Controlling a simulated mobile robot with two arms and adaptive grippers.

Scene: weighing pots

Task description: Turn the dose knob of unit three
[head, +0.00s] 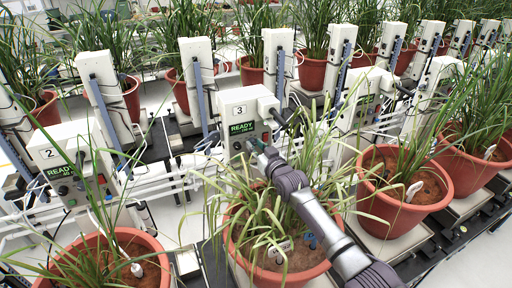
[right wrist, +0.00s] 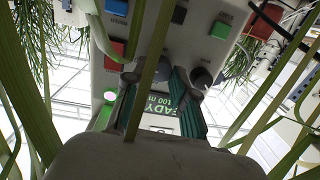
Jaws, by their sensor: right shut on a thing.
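Unit three (head: 236,108) is a pale box with a "3" label and a green READY screen (head: 242,128), at the centre of the head view. My right gripper (head: 257,146) reaches its front from the lower right, below the screen. In the right wrist view the two teal fingers stand on either side of the dose knob (right wrist: 162,69), a dark knob largely hidden by a leaf and the fingers; the gripper is shut on it. Another black knob (right wrist: 202,77) sits just outside the right finger. My left gripper is not in view.
Grass leaves cross close in front of my right wrist camera. A terracotta pot (head: 285,278) of grass stands below my right arm. Unit two (head: 70,165) is to the left, and another pot (head: 400,207) to the right. Red (right wrist: 117,48) and green (right wrist: 221,30) buttons are near the fingers.

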